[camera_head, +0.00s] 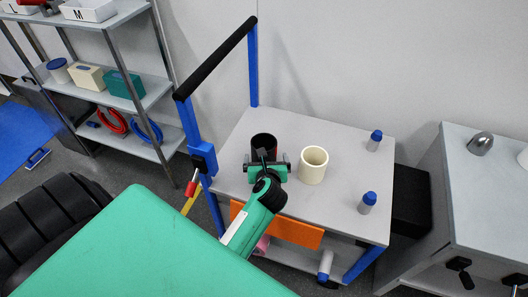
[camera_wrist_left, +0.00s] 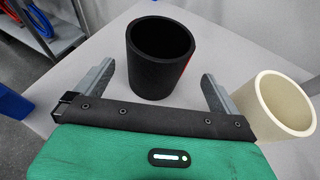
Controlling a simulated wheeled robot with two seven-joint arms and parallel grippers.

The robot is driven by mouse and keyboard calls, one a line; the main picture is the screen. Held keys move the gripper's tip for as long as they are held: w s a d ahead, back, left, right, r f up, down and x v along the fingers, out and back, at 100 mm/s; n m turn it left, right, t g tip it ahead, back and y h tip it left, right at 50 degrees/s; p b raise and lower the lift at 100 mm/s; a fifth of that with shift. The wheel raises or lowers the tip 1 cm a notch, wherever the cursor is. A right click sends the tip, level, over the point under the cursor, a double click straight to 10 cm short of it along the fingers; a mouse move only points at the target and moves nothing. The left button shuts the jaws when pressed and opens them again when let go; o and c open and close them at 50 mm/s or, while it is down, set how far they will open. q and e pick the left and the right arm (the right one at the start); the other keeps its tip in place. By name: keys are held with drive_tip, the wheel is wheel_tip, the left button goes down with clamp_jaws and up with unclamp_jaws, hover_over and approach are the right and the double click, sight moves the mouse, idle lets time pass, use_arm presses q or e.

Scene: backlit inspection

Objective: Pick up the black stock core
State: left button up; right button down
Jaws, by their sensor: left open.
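The black stock core (camera_head: 263,140) is a hollow black cylinder standing upright on the grey top of a cart. In the left wrist view the black stock core (camera_wrist_left: 160,72) shows its open top, with a little red on its right side. My left gripper (camera_head: 267,161) is open at the core's near side and partly hides it in the head view. In the left wrist view its two fingers (camera_wrist_left: 158,76) point to either side of the core, with gaps left and right. I cannot tell how far the fingers reach around it. My right gripper is not in view.
A cream hollow cylinder (camera_head: 313,166) stands close right of the core, near the right finger in the wrist view (camera_wrist_left: 272,106). Two blue-capped grey bottles (camera_head: 375,141) (camera_head: 367,203) stand farther right. The cart's blue frame with black handle (camera_head: 217,57) rises at left.

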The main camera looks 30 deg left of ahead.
use_arm(q)
drive_tip(key=x, duration=0.5)
drive_tip(key=shift+a, duration=0.25)
drive_tip(key=c, duration=1)
